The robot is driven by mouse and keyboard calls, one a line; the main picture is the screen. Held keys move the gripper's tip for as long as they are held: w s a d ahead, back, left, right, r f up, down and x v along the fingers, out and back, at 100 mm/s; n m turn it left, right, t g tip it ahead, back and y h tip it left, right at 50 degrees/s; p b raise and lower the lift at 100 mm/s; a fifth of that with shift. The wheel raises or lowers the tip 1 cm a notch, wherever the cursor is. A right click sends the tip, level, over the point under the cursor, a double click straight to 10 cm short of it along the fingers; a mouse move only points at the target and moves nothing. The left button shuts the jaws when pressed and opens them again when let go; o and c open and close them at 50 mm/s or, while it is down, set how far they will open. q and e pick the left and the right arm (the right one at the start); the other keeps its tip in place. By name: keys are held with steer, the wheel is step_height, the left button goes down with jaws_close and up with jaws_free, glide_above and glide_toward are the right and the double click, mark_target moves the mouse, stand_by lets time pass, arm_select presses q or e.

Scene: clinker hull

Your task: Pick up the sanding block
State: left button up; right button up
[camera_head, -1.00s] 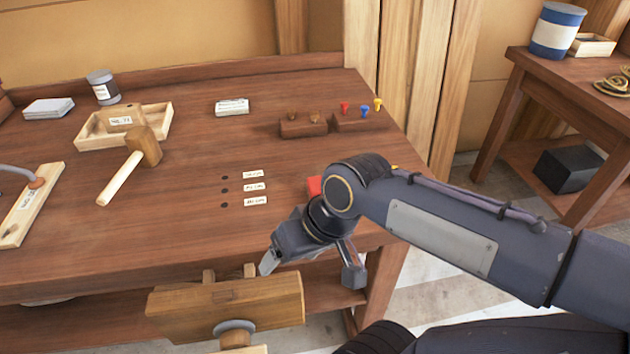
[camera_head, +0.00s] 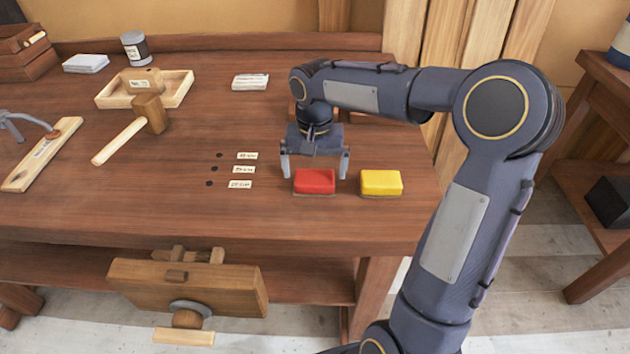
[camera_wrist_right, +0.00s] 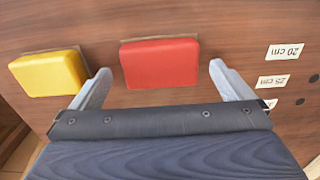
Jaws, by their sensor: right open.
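A red sanding block (camera_head: 314,181) and a yellow sanding block (camera_head: 381,183) lie side by side on the workbench (camera_head: 240,215) near its front right. My right gripper (camera_head: 315,172) is open and empty, just above and behind the red block, with its fingers spread to either side of it in the head view. In the right wrist view the red block (camera_wrist_right: 160,63) sits ahead of and between the open fingertips (camera_wrist_right: 160,76). The yellow block (camera_wrist_right: 48,73) lies to the left, close to the left finger. My left gripper is not in view.
Small labels (camera_head: 241,184) and dark holes lie left of the red block. A mallet (camera_head: 146,119), a wooden tray (camera_head: 182,88) and a board with a clamp (camera_head: 47,152) are farther left. A wooden vise (camera_head: 190,287) hangs at the front. The bench front-centre is clear.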

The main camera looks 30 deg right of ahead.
mark_target(315, 177)
step_height(315, 177, down, 3)
steer(key=shift+w+d+f, duration=0.1)
steer(key=shift+w+f, duration=0.05)
steer(key=shift+f, duration=0.05)
steer(key=c, duration=0.8)
steer(key=shift+c, duration=0.2)
steer(key=shift+r, duration=0.15)
